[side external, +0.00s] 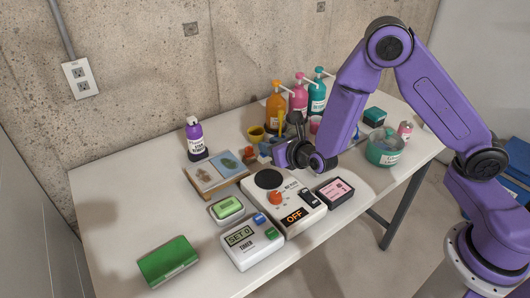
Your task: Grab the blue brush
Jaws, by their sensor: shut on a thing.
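My gripper (272,153) is low over the back middle of the white table, to the left of my wrist. It is shut on a small blue thing (265,148), which looks like the blue brush. My gripper and wrist hide much of it, so its full shape and tilt cannot be made out. A yellow upright handle (281,122) stands just behind my gripper.
Orange (275,107), pink (299,97) and teal (318,97) pump bottles stand behind my gripper. A white device with an orange knob (283,204) lies in front.

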